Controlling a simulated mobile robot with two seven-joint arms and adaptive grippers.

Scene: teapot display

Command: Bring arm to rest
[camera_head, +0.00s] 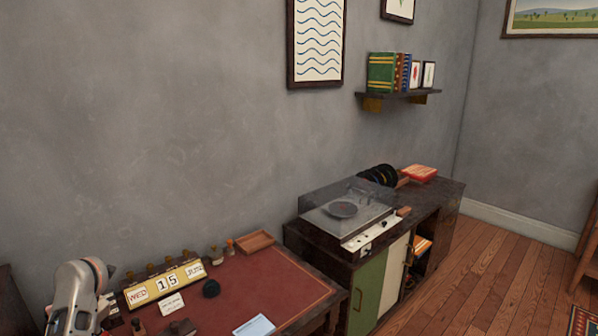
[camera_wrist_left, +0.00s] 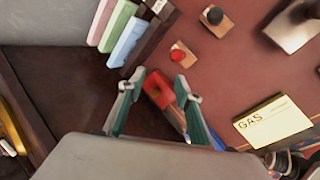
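My left arm (camera_head: 80,295) comes in at the lower left of the head view, beside the red-topped desk (camera_head: 262,283). Its fingers are not clear in that view. In the left wrist view my left gripper (camera_wrist_left: 160,78) has its two green-sided fingers spread apart. A red block-like thing (camera_wrist_left: 158,92) shows in the gap between them; I see no grip on it, and its lower part is partly hidden by the right finger. My right arm and gripper are in neither view.
A calendar (camera_head: 166,284), a wooden tray (camera_head: 256,242) and a pale blue paper (camera_head: 254,326) are on the desk. A cabinet with a record player (camera_head: 347,210) stands to its right. Upright books (camera_wrist_left: 122,38), small knobbed wooden pieces (camera_wrist_left: 182,54) and a GAS card (camera_wrist_left: 273,122) lie near the gripper.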

